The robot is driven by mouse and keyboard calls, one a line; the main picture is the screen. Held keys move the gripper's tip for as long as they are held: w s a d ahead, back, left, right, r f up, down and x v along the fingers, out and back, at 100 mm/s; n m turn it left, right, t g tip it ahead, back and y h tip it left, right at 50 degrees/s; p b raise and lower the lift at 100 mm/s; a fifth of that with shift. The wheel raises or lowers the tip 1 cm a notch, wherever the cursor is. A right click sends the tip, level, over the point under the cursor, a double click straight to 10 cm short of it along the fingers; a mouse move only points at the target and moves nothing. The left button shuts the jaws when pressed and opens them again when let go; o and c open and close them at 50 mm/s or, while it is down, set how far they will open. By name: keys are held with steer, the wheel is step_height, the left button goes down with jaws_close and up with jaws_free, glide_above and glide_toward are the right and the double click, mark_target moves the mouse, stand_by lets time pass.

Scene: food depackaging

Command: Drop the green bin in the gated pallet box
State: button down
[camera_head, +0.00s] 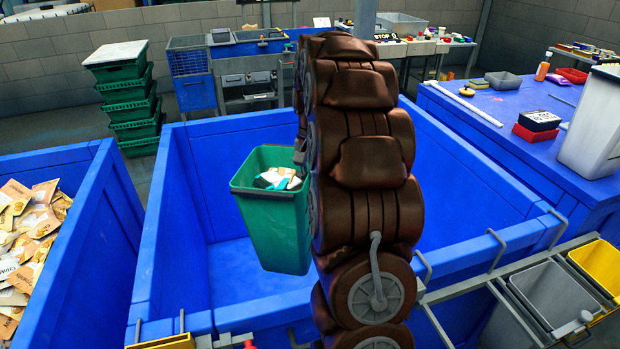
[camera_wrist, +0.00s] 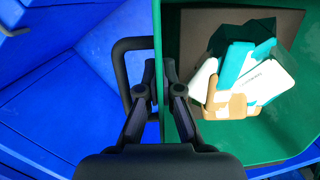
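The green bin (camera_head: 275,220) hangs upright inside the opening of the large blue pallet box (camera_head: 160,230) in the head view, clear of its bare floor. Several white, teal and tan packages (camera_wrist: 245,80) lie in the bottom of the bin. In the wrist view, my gripper (camera_wrist: 160,82) has one finger on each side of the wall of the bin (camera_wrist: 290,145) and pinches it. A dark handle loop (camera_wrist: 122,60) is beside the fingers. In the head view my brown-covered arm hides most of the gripper and part of the box's interior.
Another blue box (camera_head: 105,220) full of brown packets (camera_head: 30,235) stands at the left. A blue worktable (camera_head: 500,110) is at the right. A metal rail with grey (camera_head: 550,295) and yellow (camera_head: 600,265) bins is at front right. Stacked green crates (camera_head: 130,100) stand behind.

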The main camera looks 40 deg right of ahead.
steer(key=shift+f, duration=0.7)
steer(key=c, duration=1.2)
jaws_free()
steer(key=shift+c, duration=0.2)
steer(key=r, duration=0.3)
steer(key=d+r, duration=0.1)
steer(key=r, duration=0.3)
steer(key=w+r, duration=0.1)
steer(key=r, duration=0.3)
steer(key=shift+d, duration=0.2)
steer(key=shift+r, duration=0.4)
